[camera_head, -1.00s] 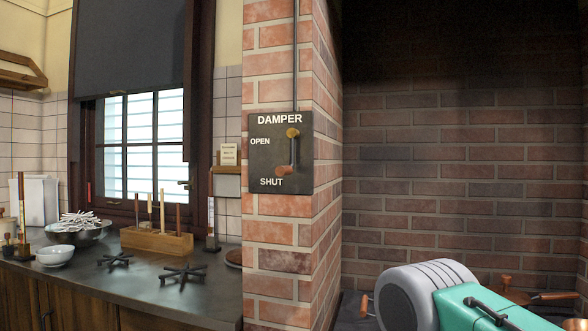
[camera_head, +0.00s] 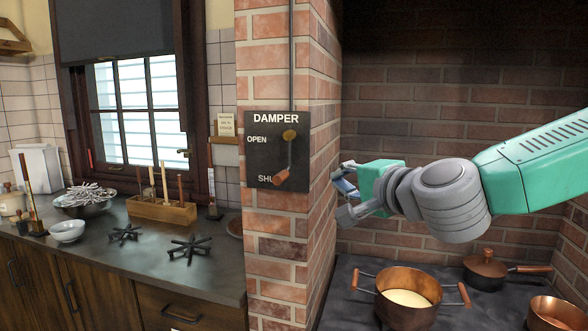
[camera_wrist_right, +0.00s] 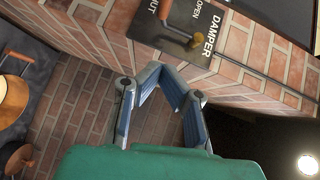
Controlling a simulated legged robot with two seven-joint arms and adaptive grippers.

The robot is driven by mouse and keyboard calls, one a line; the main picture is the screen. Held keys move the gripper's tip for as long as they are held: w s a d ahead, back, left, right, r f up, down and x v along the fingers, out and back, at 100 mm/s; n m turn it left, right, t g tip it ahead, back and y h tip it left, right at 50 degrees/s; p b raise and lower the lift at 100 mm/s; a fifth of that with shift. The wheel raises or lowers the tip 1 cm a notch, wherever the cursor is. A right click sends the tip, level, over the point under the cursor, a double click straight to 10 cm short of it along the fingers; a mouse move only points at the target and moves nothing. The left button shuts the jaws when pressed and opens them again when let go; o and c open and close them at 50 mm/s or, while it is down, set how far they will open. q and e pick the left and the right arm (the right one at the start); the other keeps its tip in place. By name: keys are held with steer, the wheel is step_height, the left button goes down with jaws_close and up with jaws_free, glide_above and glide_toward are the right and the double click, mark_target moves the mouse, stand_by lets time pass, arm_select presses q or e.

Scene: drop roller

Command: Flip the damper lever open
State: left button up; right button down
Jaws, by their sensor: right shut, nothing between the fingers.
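The dark damper plate (camera_head: 262,160) is mounted on the brick pillar, marked OPEN above and SHUT below. Its lever (camera_head: 289,155) hangs down from a brass pivot, with its reddish-brown grip (camera_head: 281,177) beside the SHUT label, covering its end. My right gripper (camera_head: 343,190) is to the right of the pillar, level with the grip and apart from it. It is shut and empty. In the right wrist view, the gripper's fingers (camera_wrist_right: 163,78) are below the plate (camera_wrist_right: 228,40) and the lever pivot (camera_wrist_right: 195,41). My left gripper is not in view.
The pillar's right edge (camera_head: 325,150) stands between the plate and my right gripper. Below my right arm, a copper pot (camera_head: 405,310) and a lidded pan (camera_head: 487,270) stand on the dark stove. The counter at left holds bowls, trivets and a wooden rack (camera_head: 162,210).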

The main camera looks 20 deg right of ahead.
steer(key=shift+w+f, duration=0.1)
steer(key=shift+w, duration=0.1)
steer(key=p, duration=0.1)
glide_toward(287, 176)
steer(key=w+d, duration=0.2)
steer(key=w, duration=0.2)
steer(key=w+a, duration=0.1)
steer(key=w+a+f+p, duration=0.1)
steer(key=w+a, duration=0.1)
stand_by(0.4)
